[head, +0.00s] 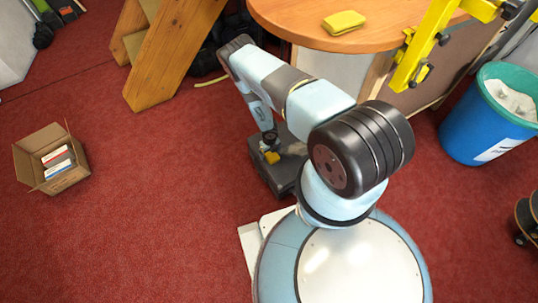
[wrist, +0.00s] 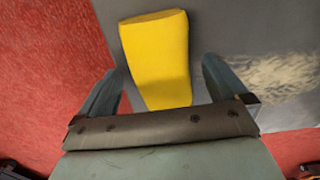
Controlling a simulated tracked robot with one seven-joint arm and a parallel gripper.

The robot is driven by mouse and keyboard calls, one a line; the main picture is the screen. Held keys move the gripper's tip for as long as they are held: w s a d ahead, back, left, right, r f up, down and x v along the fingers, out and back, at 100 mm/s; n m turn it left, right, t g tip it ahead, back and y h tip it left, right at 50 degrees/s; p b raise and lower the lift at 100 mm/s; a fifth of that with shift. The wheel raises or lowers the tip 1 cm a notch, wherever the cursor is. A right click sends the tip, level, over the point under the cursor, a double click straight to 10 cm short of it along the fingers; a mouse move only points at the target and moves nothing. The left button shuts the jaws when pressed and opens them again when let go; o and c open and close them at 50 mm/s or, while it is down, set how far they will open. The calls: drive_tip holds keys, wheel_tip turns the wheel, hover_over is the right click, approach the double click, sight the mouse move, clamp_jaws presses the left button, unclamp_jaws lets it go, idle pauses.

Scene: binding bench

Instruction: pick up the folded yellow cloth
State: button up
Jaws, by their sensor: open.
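A folded yellow cloth (head: 344,22) lies flat on the round wooden tabletop in the head view, well away from my gripper. My gripper (head: 270,140) points down, low beside the table, over a dark grey surface. A second yellow piece (head: 272,157) is just below it there. In the wrist view this plain, smooth yellow piece (wrist: 158,60) lies ahead of and partly between the two fingers of my gripper (wrist: 163,82). The fingers are apart, with gaps on both sides of it. I cannot tell whether this piece is cloth.
The round wooden tabletop (head: 290,22) has a yellow clamp-like frame (head: 425,45) at its right. A blue bin (head: 480,130) stands right. An open cardboard box (head: 50,175) sits left on red carpet. Wooden steps (head: 165,55) stand behind. Carpet between box and arm is clear.

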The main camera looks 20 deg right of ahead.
drive_tip(key=shift+c, duration=0.3)
drive_tip(key=c, duration=1)
drive_tip(key=shift+c, duration=0.2)
drive_tip(key=shift+r, duration=0.65)
drive_tip(key=s+r, duration=0.1)
drive_tip(key=r, duration=0.1)
drive_tip(key=s+r, duration=0.2)
drive_tip(key=r, duration=0.1)
drive_tip(key=s+a+r, duration=0.1)
drive_tip(key=r, duration=0.1)
drive_tip(key=shift+s+a+r, duration=0.1)
drive_tip(key=shift+s+r, duration=0.05)
drive_tip(key=shift+s, duration=0.15)
drive_tip(key=s+a+r, duration=0.2)
drive_tip(key=s+r, duration=0.2)
drive_tip(key=s, duration=0.5)
drive_tip(key=shift+r, duration=0.2)
drive_tip(key=shift+a, duration=0.1)
